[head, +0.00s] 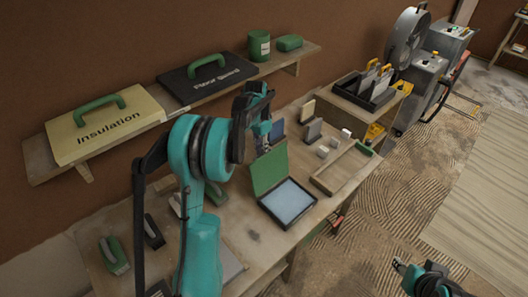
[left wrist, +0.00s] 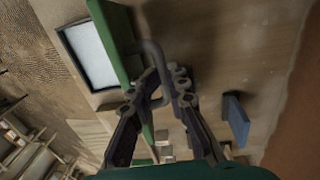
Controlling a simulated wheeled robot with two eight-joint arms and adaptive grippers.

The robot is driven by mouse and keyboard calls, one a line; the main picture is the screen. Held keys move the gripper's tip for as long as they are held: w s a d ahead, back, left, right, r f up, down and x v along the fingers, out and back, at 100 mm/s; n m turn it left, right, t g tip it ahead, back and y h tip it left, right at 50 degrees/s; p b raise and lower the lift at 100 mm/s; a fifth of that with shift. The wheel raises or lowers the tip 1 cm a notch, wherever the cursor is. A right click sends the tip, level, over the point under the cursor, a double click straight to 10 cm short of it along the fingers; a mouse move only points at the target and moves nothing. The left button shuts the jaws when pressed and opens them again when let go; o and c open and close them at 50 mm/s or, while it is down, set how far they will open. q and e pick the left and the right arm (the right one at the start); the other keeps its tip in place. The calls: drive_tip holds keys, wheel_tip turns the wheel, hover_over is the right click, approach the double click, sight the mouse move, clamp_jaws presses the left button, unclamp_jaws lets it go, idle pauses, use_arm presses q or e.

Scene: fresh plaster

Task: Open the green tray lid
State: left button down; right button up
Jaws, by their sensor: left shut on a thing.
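The green tray lid (head: 269,169) stands raised, roughly upright, along the back edge of the dark tray (head: 267,207), whose pale blue inside is exposed. In the left wrist view the lid (left wrist: 112,38) is seen nearly edge-on, with a grey loop handle (left wrist: 150,49) on its outer face, and the tray (left wrist: 89,53) lies beyond it. My left gripper (head: 262,142) is behind the lid in the head view; in the left wrist view its fingers (left wrist: 158,84) are shut on the handle. My right gripper (head: 401,267) is at the lower right, away from the bench, too small to judge.
The workbench (head: 252,237) holds grey and white blocks right of the tray, a shallow wooden tray (head: 319,184) and hand tools at left. A wall shelf (head: 176,109) above carries the Insulation case (head: 77,147) and Floor Guard case (head: 183,86). Floor at right is partly clear.

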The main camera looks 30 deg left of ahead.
use_arm(q)
drive_tip(key=shift+s+a+f, duration=0.1)
drive_tip(key=shift+a+f, duration=0.3)
drive_tip(key=shift+f, duration=0.4)
use_arm(e)
drive_tip(key=shift+d+f, duration=0.1)
drive_tip(key=shift+f, duration=0.15)
use_arm(q)
drive_tip(key=c, duration=1.6)
unclamp_jaws()
drive_tip(key=shift+a+f, duration=0.1)
drive_tip(key=shift+a, duration=0.15)
drive_tip(key=shift+o, duration=0.9)
drive_tip(key=shift+w+f, duration=0.2)
drive_tip(key=shift+w, duration=0.05)
drive_tip(key=shift+w+a+f, duration=0.15)
drive_tip(key=shift+w+f, duration=0.05)
drive_tip(key=shift+w, duration=0.05)
drive_tip(key=shift+c, duration=0.8)
wheel_tip(320, 180, up, 13)
drive_tip(key=shift+a+f, duration=0.2)
drive_tip(key=shift+a, duration=0.2)
use_arm(e)
drive_tip(key=shift+w+a, duration=0.5)
use_arm(q)
drive_tip(key=shift+f, duration=0.1)
